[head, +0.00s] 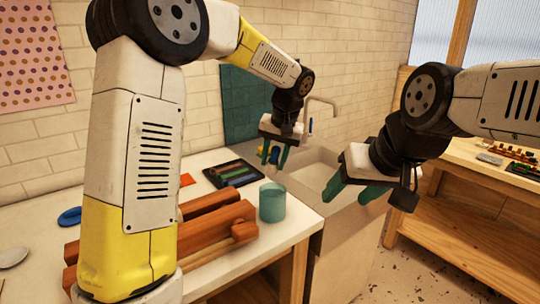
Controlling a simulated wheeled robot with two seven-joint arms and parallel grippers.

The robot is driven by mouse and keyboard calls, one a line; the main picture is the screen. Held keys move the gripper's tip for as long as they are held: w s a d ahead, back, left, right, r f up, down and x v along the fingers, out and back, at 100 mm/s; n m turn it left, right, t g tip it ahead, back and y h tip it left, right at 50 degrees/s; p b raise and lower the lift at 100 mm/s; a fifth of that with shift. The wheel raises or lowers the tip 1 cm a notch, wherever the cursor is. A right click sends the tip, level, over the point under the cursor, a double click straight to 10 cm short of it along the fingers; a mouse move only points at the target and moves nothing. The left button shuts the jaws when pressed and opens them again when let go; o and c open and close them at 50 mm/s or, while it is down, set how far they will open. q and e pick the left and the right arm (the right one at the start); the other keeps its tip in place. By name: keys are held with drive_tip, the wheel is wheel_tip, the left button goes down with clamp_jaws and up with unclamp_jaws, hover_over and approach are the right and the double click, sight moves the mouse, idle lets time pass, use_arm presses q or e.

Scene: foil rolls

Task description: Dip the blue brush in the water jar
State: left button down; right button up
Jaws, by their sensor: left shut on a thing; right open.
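The teal jar (272,204) stands upright on the white counter near its front right corner; its contents cannot be made out. My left gripper (273,157), with green fingers, is above and behind the jar in the picture, apart from it. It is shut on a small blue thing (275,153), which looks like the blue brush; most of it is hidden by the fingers. My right gripper (352,192) is open and empty, to the right of the jar, in front of the sink.
Reddish-brown wooden blocks (215,232) lie left of the jar. A dark tray (233,173) with coloured strips lies behind it. A sink (318,174) with a tap is at the right. A blue dish (70,216) sits at the far left. A wooden shelf unit (475,195) stands right.

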use_arm(q)
drive_tip(key=shift+w+d+f, duration=0.15)
drive_tip(key=shift+w+f, duration=0.05)
drive_tip(key=shift+f, duration=4.6)
drive_tip(key=shift+r, duration=3.75)
drive_tip(key=shift+r, duration=0.1)
drive_tip(key=shift+r, duration=1.9)
